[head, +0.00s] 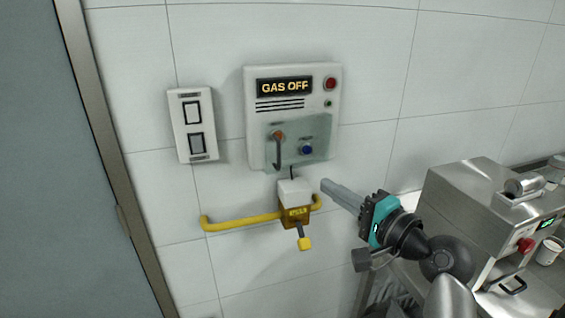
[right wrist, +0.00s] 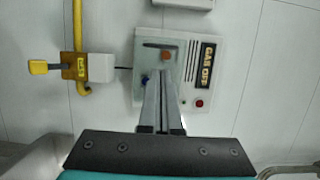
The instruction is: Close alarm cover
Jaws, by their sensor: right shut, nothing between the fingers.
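The alarm panel (head: 292,88) is a white wall box with a lit "GAS OFF" display. Its clear, greenish cover (head: 298,155) hangs over the lower part, in front of an orange-topped lever (head: 278,136) and a blue button (head: 307,149). I cannot tell whether the cover lies fully flush. My right gripper (head: 325,185) is shut and empty, below and right of the cover, apart from it in the head view. In the right wrist view, the fingers (right wrist: 165,80) overlap the panel (right wrist: 214,75); contact cannot be told. My left gripper is out of view.
A yellow gas pipe (head: 240,222) with a valve (head: 295,215) and white box (head: 293,191) sits below the panel. A switch plate (head: 193,124) is on the left. A steel machine (head: 475,205) with a red button stands at the right. The wall above the panel is clear.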

